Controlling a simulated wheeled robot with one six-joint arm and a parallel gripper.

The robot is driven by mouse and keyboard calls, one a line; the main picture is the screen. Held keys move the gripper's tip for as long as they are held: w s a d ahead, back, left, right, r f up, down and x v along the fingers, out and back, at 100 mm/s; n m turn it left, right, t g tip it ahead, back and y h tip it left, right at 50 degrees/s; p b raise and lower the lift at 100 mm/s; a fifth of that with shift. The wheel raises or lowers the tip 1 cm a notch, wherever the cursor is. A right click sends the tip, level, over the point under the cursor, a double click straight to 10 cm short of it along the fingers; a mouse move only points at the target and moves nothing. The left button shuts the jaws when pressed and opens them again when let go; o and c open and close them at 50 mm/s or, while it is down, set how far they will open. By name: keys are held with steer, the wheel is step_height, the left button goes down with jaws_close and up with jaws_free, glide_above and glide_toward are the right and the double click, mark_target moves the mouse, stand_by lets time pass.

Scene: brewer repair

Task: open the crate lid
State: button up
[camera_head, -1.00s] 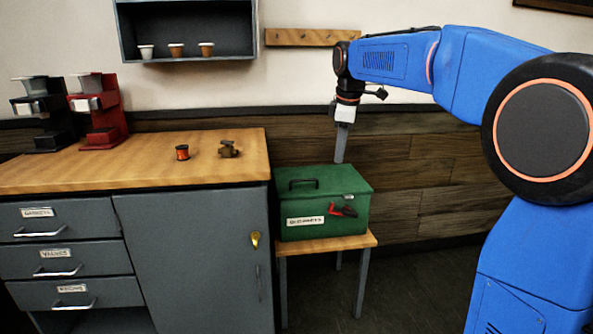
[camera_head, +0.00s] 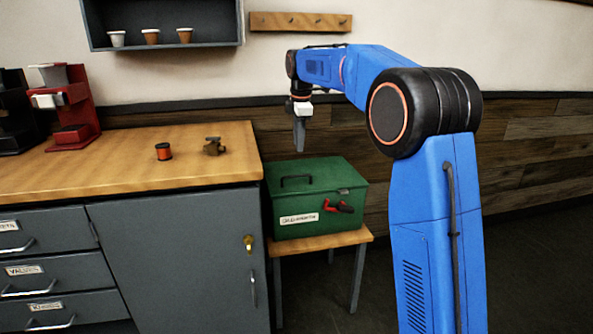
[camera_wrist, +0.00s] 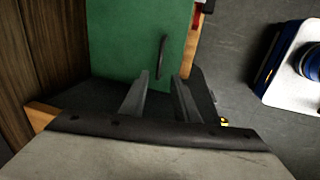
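The green crate (camera_head: 290,214) sits on a small wooden stool with its lid (camera_head: 325,177) shut. A black handle (camera_head: 296,182) stands on the lid's left part, and a red and black latch (camera_head: 339,206) is on the front. My gripper (camera_head: 299,148) points down above the back of the crate, apart from it. In the wrist view my gripper (camera_wrist: 160,92) shows two fingers spread with a gap between them and nothing held. The lid (camera_wrist: 125,45) and its handle (camera_wrist: 162,56) lie beyond the fingertips there.
A grey cabinet (camera_head: 175,265) with a wooden top stands close to the crate's left. On it are an orange spool (camera_head: 163,151), a brass fitting (camera_head: 213,146) and a red brewer (camera_head: 70,110). The stool (camera_head: 322,242) is small.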

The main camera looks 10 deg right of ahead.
mark_target(297, 176)
steer(key=f, duration=0.4)
steer(key=w+f, duration=0.1)
steer(key=f, duration=0.3)
steer(key=w+f, duration=0.1)
steer(key=f, duration=0.3)
steer(key=shift+w+f, duration=0.2)
jaws_close()
